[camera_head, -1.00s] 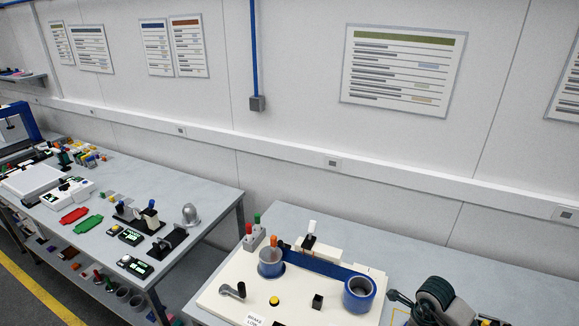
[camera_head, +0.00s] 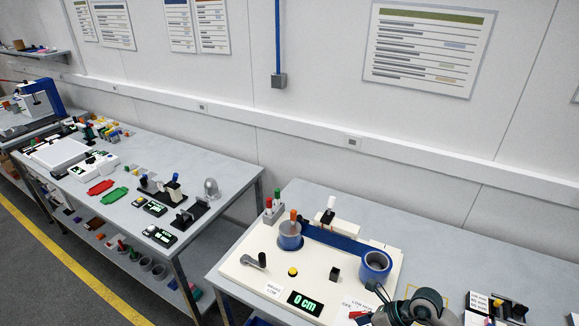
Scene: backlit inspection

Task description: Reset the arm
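A cream board (camera_head: 330,266) lies on the right bench. It carries a grey lever arm (camera_head: 254,261), a yellow button (camera_head: 292,271), a small black block (camera_head: 335,274) and a display (camera_head: 305,303) reading "0 cm". A blue band (camera_head: 333,239) runs from an orange-topped spool (camera_head: 289,235) to a blue roll (camera_head: 375,265). A white-handled part (camera_head: 329,212) stands behind the band. My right gripper (camera_head: 375,302) seems to be the dark form at the lower right, by the board's front right corner; its fingers are unclear. My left gripper is not in view.
Red and green handles (camera_head: 273,203) stand at the board's back left corner. Labelled items (camera_head: 490,305) sit at the right. A left bench (camera_head: 225,166) holds several small devices, with a gap between the benches. The right bench's back is mostly clear.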

